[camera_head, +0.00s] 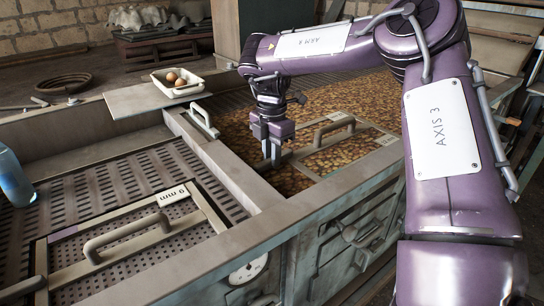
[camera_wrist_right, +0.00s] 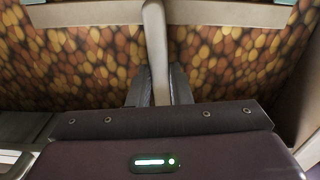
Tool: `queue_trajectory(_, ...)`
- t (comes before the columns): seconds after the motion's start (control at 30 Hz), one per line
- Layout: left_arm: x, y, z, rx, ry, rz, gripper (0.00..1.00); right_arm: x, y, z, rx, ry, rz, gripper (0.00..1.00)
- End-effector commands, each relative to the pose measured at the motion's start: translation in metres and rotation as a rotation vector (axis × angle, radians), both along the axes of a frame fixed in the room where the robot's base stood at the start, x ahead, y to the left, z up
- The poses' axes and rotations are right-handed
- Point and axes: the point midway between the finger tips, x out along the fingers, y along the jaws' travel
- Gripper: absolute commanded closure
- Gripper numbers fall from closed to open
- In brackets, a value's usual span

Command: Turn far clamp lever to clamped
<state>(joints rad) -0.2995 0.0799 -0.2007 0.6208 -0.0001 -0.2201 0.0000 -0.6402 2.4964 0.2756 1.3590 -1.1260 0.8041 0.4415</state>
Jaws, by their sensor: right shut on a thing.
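My right gripper (camera_head: 271,155) points down at the near left part of the bed of brown and yellow lumps. In the right wrist view its two dark fingers (camera_wrist_right: 162,88) are shut on a narrow beige-grey bar (camera_wrist_right: 157,45). The bar runs away from the fingers to a crosspiece at the top of that view. I cannot tell for sure that this bar is the far clamp lever, as the gripper hides its near end. A pale upright handle (camera_head: 204,120) stands on the metal divider, left of the gripper and apart from it. My left gripper is out of view.
A framed screen with a handle (camera_head: 333,130) lies right of my gripper. A white tray (camera_head: 165,91) with brown egg-like things stands behind. A blue bottle (camera_head: 14,178) is at left.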

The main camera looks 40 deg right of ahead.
Motion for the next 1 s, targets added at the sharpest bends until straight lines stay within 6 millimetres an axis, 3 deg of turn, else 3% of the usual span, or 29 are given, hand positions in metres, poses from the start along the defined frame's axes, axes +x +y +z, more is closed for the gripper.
queue_trajectory(0.73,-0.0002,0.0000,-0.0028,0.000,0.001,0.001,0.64,0.0019,-0.0005,0.0020,-0.003,-0.005,-0.092,1.00)
queue_trajectory(0.77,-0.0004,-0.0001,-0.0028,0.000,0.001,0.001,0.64,0.0019,-0.0005,0.0020,-0.003,-0.005,-0.092,0.81)
queue_trajectory(0.8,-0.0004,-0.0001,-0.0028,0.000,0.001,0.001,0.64,0.0018,-0.0004,0.0019,-0.003,-0.005,-0.092,0.75)
queue_trajectory(0.9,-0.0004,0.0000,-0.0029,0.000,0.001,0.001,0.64,0.0015,-0.0003,0.0015,-0.002,-0.004,-0.092,0.62)
queue_trajectory(1.0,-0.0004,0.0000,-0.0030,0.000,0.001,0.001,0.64,0.0013,-0.0002,0.0011,-0.002,-0.003,-0.091,0.60)
